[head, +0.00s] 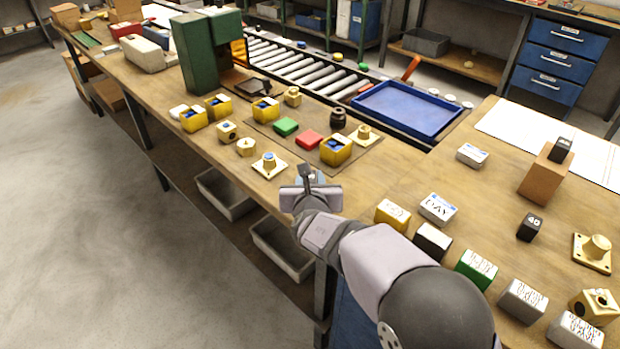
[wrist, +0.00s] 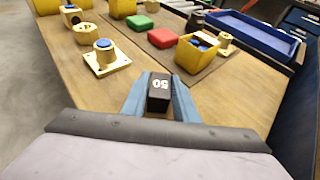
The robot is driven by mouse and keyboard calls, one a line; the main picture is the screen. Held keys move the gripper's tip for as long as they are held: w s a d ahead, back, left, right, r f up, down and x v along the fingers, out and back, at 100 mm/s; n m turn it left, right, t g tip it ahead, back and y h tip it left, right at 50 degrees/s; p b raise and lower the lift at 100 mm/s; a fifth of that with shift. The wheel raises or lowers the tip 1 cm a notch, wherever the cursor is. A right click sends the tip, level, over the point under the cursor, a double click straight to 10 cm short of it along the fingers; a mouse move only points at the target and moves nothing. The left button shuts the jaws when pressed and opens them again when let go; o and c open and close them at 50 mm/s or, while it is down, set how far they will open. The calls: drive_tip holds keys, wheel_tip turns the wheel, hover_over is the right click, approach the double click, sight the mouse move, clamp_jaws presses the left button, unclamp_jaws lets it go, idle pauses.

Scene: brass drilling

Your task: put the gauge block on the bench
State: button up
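A black gauge block marked 50 (wrist: 159,92) sits between the two blue-grey fingers of my gripper (wrist: 159,100) in the wrist view. The fingers press on its left and right sides, so my gripper is shut on it. In the head view my gripper (head: 310,178) is over the near edge of the wooden bench (head: 215,160), close to a brass flanged part with a blue top (head: 269,164). Only a small dark part of the block shows there. A similar black block marked 40 (head: 531,227) stands on the right table. Another black block (head: 560,149) rests on a brown box.
Yellow boxes (head: 336,150), a green block (head: 286,127), a red block (head: 309,140) and brass parts stand on the bench. A blue tray (head: 408,108) lies behind. Several labelled blocks (head: 477,268) line the right table. Bare wood lies around my gripper.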

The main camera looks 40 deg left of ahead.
drive_tip(key=shift+o, duration=1.2)
drive_tip(key=shift+r, duration=0.1)
drive_tip(key=shift+r+p, duration=0.15)
drive_tip(key=shift+p, duration=0.15)
drive_tip(key=shift+s+d, duration=0.2)
drive_tip(key=shift+s, duration=0.05)
drive_tip(key=b+v, duration=0.1)
drive_tip(key=v, duration=1)
drive_tip(key=shift+s+d+r, duration=0.1)
drive_tip(key=shift+r, duration=0.05)
